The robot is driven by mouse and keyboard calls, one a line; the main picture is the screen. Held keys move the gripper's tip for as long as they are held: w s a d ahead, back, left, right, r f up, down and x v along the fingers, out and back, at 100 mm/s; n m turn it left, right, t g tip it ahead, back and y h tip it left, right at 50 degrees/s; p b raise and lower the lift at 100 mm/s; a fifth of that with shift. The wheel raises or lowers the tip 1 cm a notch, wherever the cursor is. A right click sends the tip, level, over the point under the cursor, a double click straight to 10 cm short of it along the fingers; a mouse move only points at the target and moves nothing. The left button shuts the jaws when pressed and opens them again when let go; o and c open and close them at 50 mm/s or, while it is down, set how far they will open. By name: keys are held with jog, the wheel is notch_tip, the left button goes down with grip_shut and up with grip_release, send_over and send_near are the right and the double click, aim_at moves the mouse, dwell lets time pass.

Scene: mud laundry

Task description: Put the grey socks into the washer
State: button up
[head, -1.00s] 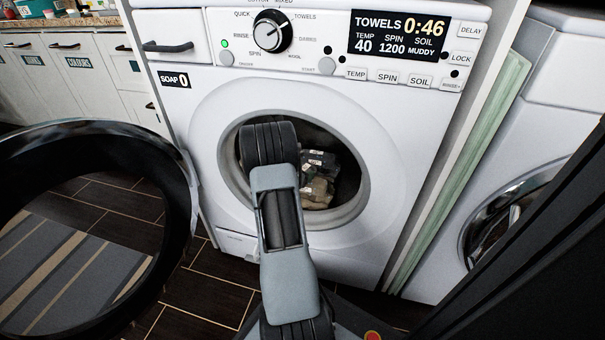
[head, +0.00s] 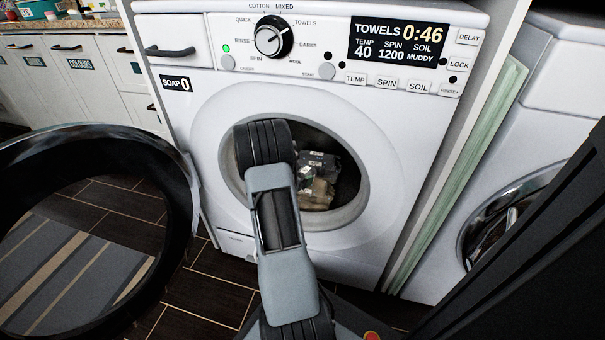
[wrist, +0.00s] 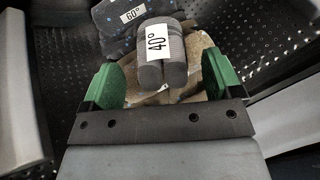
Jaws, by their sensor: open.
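The washer (head: 375,240) stands ahead with its round door (head: 185,215) swung open to the left. My arm reaches into the drum opening, and in the head view it hides my gripper. In the wrist view my gripper (wrist: 163,85) is open, its green pads well apart. A rolled pair of grey socks (wrist: 174,70) with a white 40° tag lies in the drum, in front of and partly between the pads, with a gap on each side. A dark folded item (wrist: 122,24) tagged 60° lies behind the socks. A tan item (wrist: 203,50) lies under and beside them.
A second washer (head: 550,150) stands at the right, past a pale green panel (head: 455,170). Labelled cabinets (head: 85,68) stand at the back left. A striped rug (head: 65,275) lies on the floor behind the open door.

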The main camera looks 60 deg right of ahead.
jog(key=s+a+r+m+t+y+p, duration=0.1)
jog(key=a+r+m+y, duration=0.3)
jog(key=a, duration=1)
jog(key=s+a+r+m+t+y+p, duration=0.1)
jog(key=a+r+m+y, duration=0.4)
jog(key=a, duration=1)
jog(key=s+a+r+m+t+y+p, duration=0.1)
jog(key=s+a+r+m+y, duration=0.2)
jog(key=a+r+m, duration=0.5)
jog(key=a+r+y, duration=0.1)
jog(key=a, duration=0.6)
jog(key=shift+a+t, duration=0.25)
jog(key=shift+t, duration=0.15)
jog(key=shift+r, duration=0.2)
